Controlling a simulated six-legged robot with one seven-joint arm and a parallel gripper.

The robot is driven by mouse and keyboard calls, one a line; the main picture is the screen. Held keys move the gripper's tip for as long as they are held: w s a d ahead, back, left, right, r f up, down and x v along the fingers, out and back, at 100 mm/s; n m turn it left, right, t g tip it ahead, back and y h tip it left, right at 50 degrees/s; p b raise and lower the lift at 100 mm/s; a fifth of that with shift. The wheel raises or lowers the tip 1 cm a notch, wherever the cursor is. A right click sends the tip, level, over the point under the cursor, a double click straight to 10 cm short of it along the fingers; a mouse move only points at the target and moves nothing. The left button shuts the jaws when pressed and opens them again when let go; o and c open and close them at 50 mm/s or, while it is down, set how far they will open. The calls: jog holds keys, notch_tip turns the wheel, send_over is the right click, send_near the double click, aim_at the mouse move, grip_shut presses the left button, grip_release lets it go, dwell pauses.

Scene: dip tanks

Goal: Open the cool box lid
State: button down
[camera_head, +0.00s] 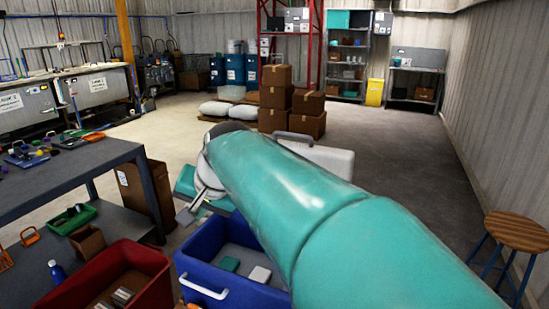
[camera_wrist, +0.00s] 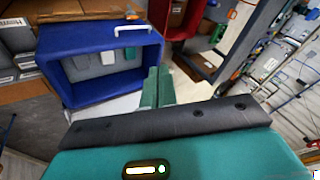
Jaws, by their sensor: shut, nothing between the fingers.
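The blue cool box (camera_head: 188,262) stands on the floor at the bottom middle of the head view, with a white handle (camera_head: 204,289) on its near side. Its top is open, and teal and pale blocks show inside. A white panel (camera_head: 328,158) with a grey handle rises behind my arm; it looks like the raised lid, but my arm hides where it joins. In the wrist view the box (camera_wrist: 82,41) appears upside down, with a white edge (camera_wrist: 98,105) beside it. My gripper (camera_wrist: 158,72) is shut and empty beside the box opening; in the head view it is partly hidden.
A red crate (camera_head: 155,262) stands left of the box. A dark workbench (camera_head: 95,160) with tools is farther left. A wooden stool (camera_head: 517,231) is at the right. Cardboard boxes (camera_head: 275,97) stack behind. Open floor lies at the right.

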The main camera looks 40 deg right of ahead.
jog(key=s+a+f+n, duration=0.5)
jog(key=a+f+n, duration=0.1)
jog(key=w+d+t+h, duration=0.2)
jog(key=w+d+t, duration=0.25)
jog(key=w, duration=0.45)
jog(key=m+g+h, duration=0.4)
jog(key=m+h, duration=0.6)
jog(key=h, duration=0.7)
send_near(309, 153)
jog(key=x, duration=0.6)
jog(key=shift+w+d+r, duration=0.1)
jog(key=shift+d+r, duration=0.1)
jog(key=shift+d, duration=0.2)
